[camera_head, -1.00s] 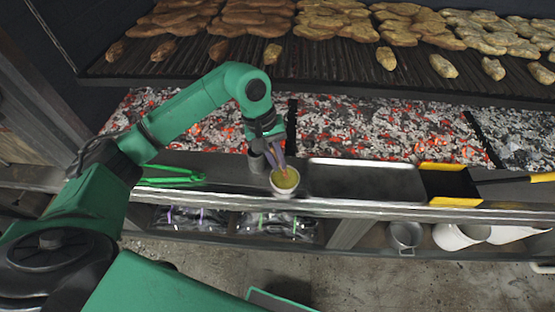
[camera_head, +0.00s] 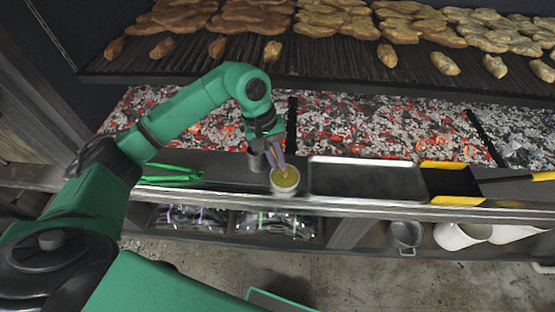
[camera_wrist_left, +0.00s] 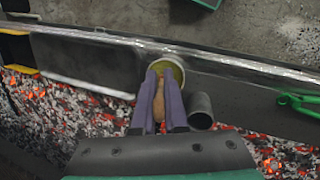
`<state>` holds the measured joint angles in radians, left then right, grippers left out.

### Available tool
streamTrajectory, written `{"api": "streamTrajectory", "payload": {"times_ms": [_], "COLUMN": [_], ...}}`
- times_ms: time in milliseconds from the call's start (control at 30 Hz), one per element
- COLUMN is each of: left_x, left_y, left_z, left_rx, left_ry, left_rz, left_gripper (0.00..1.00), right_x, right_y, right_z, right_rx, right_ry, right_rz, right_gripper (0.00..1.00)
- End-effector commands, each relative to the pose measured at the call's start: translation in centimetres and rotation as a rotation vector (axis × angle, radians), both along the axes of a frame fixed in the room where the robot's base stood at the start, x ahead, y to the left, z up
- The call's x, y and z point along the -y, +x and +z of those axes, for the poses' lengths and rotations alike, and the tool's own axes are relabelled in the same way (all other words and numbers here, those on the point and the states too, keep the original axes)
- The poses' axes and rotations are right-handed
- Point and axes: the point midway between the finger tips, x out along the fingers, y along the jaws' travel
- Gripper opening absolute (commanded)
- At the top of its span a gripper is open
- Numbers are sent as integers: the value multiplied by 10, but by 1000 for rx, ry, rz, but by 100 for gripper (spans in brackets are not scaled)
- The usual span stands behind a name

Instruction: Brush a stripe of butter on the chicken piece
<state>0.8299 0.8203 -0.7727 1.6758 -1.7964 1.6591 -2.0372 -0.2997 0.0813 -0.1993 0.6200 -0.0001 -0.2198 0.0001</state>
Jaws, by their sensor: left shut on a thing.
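My left gripper (camera_head: 277,160) reaches down over the counter ledge, its fingertips at the rim of a white cup of yellow butter (camera_head: 285,180). In the left wrist view the purple fingers (camera_wrist_left: 159,103) are shut on a brown-handled tool, likely the brush (camera_wrist_left: 158,100). Its lower end is over or in the butter cup (camera_wrist_left: 168,68), and its bristles are hidden. Several chicken pieces (camera_head: 387,55) lie on the grill grate beyond the coals, with small single pieces along its front edge. My right gripper is not in view.
An empty metal tray (camera_head: 366,180) lies right of the cup, then a black and yellow scoop (camera_head: 452,184). Green tongs (camera_head: 170,174) lie to the left. A dark cylinder (camera_wrist_left: 200,110) stands beside the gripper. Glowing coals (camera_head: 390,130) lie between ledge and grate.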

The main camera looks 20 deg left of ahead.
Motion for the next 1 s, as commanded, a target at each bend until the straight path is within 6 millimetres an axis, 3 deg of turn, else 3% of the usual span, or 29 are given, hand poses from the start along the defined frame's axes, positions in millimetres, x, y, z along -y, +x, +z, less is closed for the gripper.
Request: {"api": "streamTrajectory", "payload": {"times_ms": [1000], "left_x": [0], "left_y": [0], "left_z": [-2], "left_rx": [-2], "left_ry": [1], "left_rz": [-1], "left_gripper": [0], "right_x": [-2], "right_y": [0], "right_z": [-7], "right_rx": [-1], "right_ry": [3], "right_rz": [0], "right_gripper": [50]}}
